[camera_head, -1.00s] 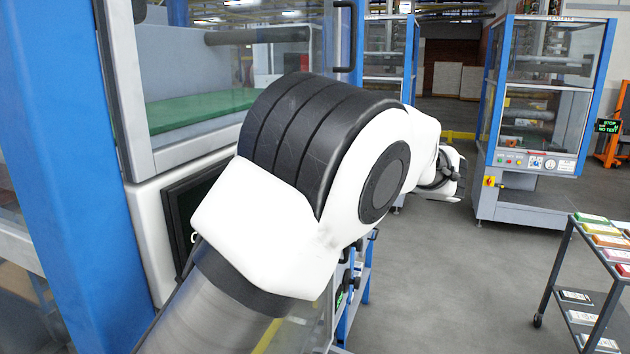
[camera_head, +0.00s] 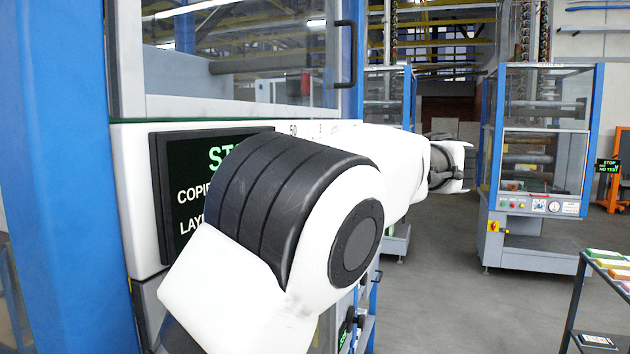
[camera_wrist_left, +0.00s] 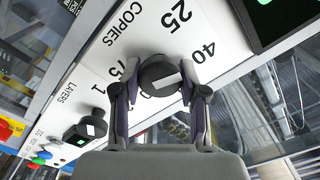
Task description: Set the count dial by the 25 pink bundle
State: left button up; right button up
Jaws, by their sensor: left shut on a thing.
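The count dial is a black round knob (camera_wrist_left: 158,72) with a white mark, on a white panel marked COPIES in the left wrist view. The numbers 25, 40 and 75 are printed around it; the mark slants roughly toward the 40, but its exact setting is hard to read. My left gripper (camera_wrist_left: 163,88) is shut on this knob, one finger on each side. In the head view my left arm hides the dial and the fingers. Coloured bundles (camera_head: 606,254) lie on a cart at right; I cannot pick out a pink one. My right gripper is not in view.
A dark screen (camera_head: 172,175) with green and white text is partly behind my arm. A second black knob (camera_wrist_left: 92,126), marked LAYERS, and coloured buttons (camera_wrist_left: 40,156) are beside the dial. Another machine (camera_head: 535,150) stands at back right. The grey floor between is clear.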

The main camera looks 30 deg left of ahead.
pick_arm(q)
jog(key=n+b, duration=0.4)
jog(key=shift+s+a+f+n, duration=0.1)
jog(key=shift+f+n, duration=0.05)
jog(key=shift+n, duration=0.15)
jog(key=n+b, duration=0.3)
jog(key=n, duration=0.1)
jog(key=shift+r, duration=0.2)
jog(key=o, duration=1.1)
jog(key=shift+o, duration=0.2)
jog(key=shift+a+f, duration=0.1)
jog(key=shift+a, duration=0.1)
jog(key=shift+d, duration=0.15)
